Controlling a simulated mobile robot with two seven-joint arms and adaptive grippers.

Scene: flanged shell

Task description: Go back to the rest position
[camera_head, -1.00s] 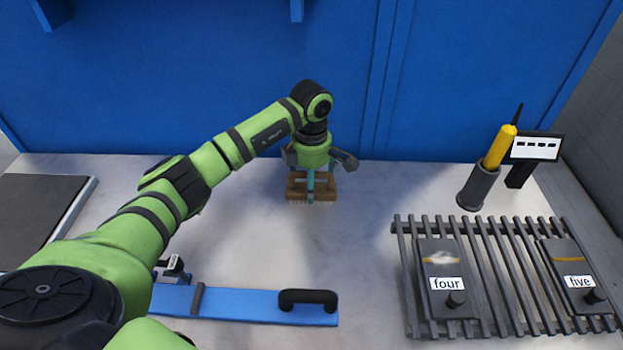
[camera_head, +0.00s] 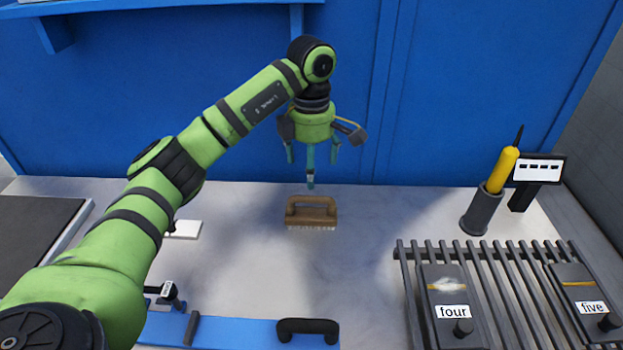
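My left gripper (camera_head: 313,166) hangs fingers down in the upper middle of the head view, in front of the blue wall. Its teal fingers are spread and hold nothing. A gap shows between the fingertips and the brush. My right gripper is not in view.
A slatted rack (camera_head: 497,262) at right bears plates labelled four (camera_head: 441,285) and five (camera_head: 574,280). A dark cup (camera_head: 481,212) with a yellow-handled tool (camera_head: 502,168) and a small sign (camera_head: 538,170) stand behind. A blue board (camera_head: 240,332) lies in front.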

